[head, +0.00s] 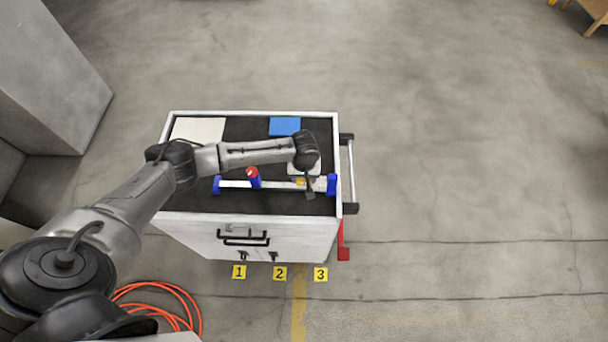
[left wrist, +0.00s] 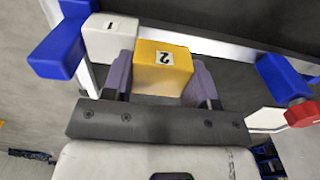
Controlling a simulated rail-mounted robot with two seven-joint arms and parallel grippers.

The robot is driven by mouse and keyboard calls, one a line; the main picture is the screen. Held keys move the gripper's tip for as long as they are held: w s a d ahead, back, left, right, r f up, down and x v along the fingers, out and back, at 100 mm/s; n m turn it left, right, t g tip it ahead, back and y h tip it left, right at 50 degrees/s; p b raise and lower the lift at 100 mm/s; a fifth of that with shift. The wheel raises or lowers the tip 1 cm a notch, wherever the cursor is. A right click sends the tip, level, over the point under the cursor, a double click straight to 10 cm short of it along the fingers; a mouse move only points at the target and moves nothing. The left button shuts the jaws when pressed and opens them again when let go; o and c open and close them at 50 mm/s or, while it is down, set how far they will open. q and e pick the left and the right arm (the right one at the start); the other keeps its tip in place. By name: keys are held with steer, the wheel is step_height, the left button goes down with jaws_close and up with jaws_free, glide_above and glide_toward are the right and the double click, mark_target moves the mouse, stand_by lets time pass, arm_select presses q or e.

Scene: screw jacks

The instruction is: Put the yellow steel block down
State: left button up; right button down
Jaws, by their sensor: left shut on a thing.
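The yellow steel block (left wrist: 162,70), marked 2, is between the purple-grey fingers of my left gripper (left wrist: 161,84) in the left wrist view, and the gripper is shut on it. In the head view the yellow block (head: 299,181) shows only as a small patch, partly hidden by my left gripper (head: 308,188). A white block (left wrist: 109,38), marked 1, is close beside the yellow block, next to a blue end piece (left wrist: 58,50). I cannot tell whether the blocks touch, or what the yellow block's underside rests on. My right gripper is not in view.
A screw clamp has a pale rail (head: 236,184), a blue right end (head: 331,184) and a red knob (head: 252,172). It lies on the white cart's dark top (head: 240,130). A cream plate (head: 198,129) and a blue plate (head: 284,126) lie at the back.

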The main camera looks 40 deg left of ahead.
arm_select(q)
steer(key=shift+f, duration=0.35)
steer(key=o, duration=1.3)
steer(key=shift+c, duration=0.2)
step_height(320, 180, up, 13)
steer(key=s+d+f+m+t+h, duration=0.1)
steer(key=s+d+f+m, duration=0.25)
steer(key=s+d, duration=0.3)
steer(key=s+d+f+m+t+h, duration=0.1)
steer(key=s+d+f+m, duration=0.25)
steer(key=s+d, duration=0.3)
steer(key=s+a+r+m+y, duration=0.1)
steer(key=s+a, duration=0.1)
steer(key=s, duration=0.5)
steer(key=s+a+r+m+t, duration=0.1)
steer(key=s+m, duration=0.1)
steer(key=s, duration=0.6)
steer(key=shift+a+r+t+y, duration=0.25)
steer(key=shift+a+t+y, duration=0.05)
steer(key=shift+a+y, duration=0.1)
